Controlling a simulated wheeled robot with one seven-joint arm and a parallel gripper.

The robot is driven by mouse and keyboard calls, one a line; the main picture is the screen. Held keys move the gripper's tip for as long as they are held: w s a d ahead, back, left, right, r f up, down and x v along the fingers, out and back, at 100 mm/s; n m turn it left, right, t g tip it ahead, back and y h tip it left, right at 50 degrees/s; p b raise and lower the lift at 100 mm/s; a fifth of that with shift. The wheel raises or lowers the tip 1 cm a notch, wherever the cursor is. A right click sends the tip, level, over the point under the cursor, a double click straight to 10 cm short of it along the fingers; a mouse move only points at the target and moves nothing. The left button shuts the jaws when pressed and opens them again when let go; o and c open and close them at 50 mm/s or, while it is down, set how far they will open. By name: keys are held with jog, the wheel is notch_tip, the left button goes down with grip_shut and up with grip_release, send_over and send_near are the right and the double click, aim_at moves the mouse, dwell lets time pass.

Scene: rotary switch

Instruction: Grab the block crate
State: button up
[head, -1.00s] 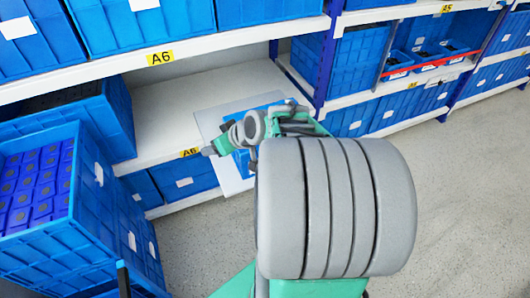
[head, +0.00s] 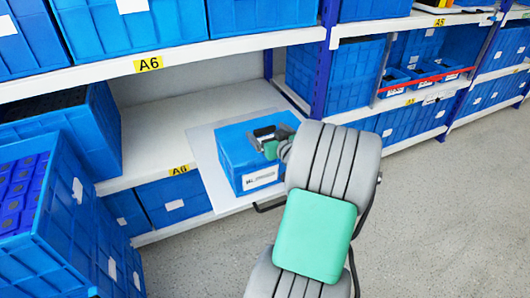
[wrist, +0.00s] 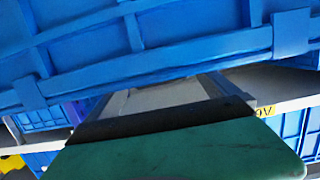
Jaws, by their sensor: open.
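A blue crate (head: 238,170) with a white label on its front stands on a white board at the lower shelf of bay A6. My gripper (head: 268,135) is open at this crate's upper right, in front of or above it; I cannot tell whether they touch. In the wrist view, a ribbed blue crate wall (wrist: 150,50) fills the top, close to the green and dark gripper part (wrist: 170,140). Another blue crate (head: 70,225), holding several dark blue blocks (head: 18,190), stands at the left, apart from my gripper. The labelled crate's inside is hidden.
The white board (head: 207,160) juts out from the shelf. Upper shelf crates (head: 262,15) hang above. A blue rack post (head: 325,60) stands behind my arm. Shelf space left of the board is bare. Open grey floor (head: 440,210) lies at the right.

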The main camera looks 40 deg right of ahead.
jog(key=shift+c, duration=0.6)
jog(key=c, duration=2)
jog(key=shift+r, duration=0.2)
grip_shut()
